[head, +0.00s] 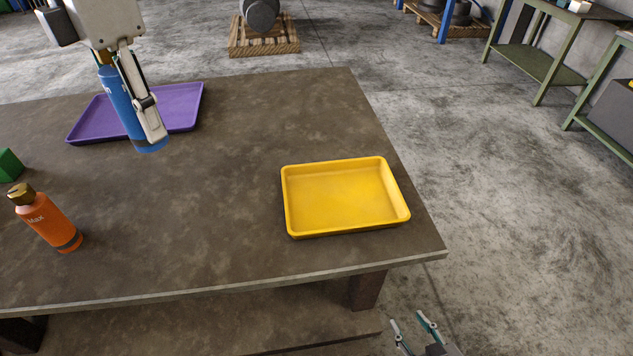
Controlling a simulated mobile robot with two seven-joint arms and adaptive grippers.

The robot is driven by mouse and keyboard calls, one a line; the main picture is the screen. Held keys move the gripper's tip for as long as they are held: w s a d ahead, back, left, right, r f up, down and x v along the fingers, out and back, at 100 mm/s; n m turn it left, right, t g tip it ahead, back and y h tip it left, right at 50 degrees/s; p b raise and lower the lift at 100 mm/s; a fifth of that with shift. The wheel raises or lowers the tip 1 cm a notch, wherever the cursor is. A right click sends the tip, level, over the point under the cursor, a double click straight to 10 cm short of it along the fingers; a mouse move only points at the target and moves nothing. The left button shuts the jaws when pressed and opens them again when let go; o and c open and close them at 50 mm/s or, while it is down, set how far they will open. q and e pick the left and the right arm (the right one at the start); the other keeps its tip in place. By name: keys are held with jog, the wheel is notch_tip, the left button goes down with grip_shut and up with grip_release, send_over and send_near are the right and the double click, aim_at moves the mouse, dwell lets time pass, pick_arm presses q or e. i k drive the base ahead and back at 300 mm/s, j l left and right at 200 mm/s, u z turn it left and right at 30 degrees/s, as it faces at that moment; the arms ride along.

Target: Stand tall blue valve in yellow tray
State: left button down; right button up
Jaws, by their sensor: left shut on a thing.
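My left gripper (141,95) is shut on the tall blue valve (117,98), a blue cylinder with a brass-coloured top partly hidden by the fingers. The valve is nearly upright, slightly tilted in the picture, and appears held above the table in front of the purple tray. The yellow tray (288,214) lies empty on the right part of the table, well to the right of the valve. My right gripper (414,326) is at the bottom edge, below the table's front edge, with its fingers apart and nothing between them.
An orange valve with a brass top (52,222) stands at the left of the table (225,200). A purple tray (183,107) lies at the back left, and a green block (9,166) is at the left edge. The table between the blue valve and yellow tray is clear.

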aim_at(365, 196)
jog(key=i+l, duration=0.1)
jog(key=l, duration=0.45)
jog(key=i+l, duration=0.1)
jog(key=l, duration=0.45)
jog(key=i+l, duration=0.1)
jog(key=l, duration=0.45)
